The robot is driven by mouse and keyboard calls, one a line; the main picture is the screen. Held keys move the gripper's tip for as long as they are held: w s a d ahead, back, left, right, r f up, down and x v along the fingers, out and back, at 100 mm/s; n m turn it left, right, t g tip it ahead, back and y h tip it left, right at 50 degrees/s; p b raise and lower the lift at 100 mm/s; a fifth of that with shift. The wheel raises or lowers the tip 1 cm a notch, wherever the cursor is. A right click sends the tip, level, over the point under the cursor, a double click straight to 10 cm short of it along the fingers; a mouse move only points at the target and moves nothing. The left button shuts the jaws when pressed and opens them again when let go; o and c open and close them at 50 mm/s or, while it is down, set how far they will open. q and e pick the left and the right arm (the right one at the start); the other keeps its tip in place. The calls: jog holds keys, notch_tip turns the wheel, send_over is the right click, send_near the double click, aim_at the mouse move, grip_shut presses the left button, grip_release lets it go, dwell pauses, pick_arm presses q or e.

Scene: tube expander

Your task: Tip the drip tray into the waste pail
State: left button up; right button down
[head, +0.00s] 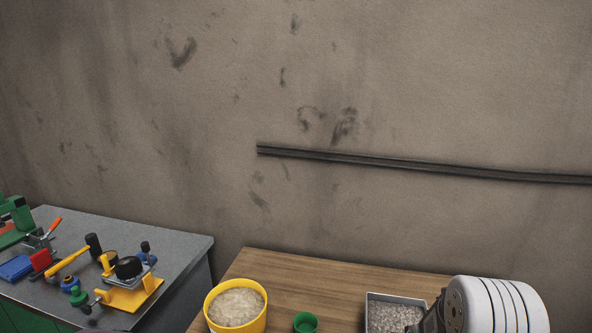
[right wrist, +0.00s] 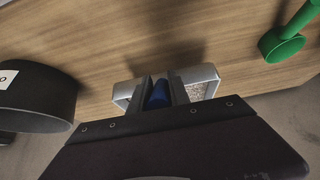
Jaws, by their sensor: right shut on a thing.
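The drip tray, a grey metal tray (head: 397,296) filled with pale grey grit, is at the lower right of the head view, at the wooden table. It also shows in the right wrist view (right wrist: 207,73), behind the fingers. My right gripper (right wrist: 159,88) is shut on a blue part that looks like the tray's handle. I cannot tell whether the tray touches the table. A black round pail (right wrist: 38,100) with a white label, likely the waste pail, is at the left of the wrist view. My left gripper is out of view.
The green piece has a long handle in the wrist view (right wrist: 284,44). A grey bench (head: 180,240) with tools is at left.

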jog(key=shift+r+p, duration=0.3)
jog(key=shift+r, duration=0.35)
jog(key=shift+w+a, duration=0.1)
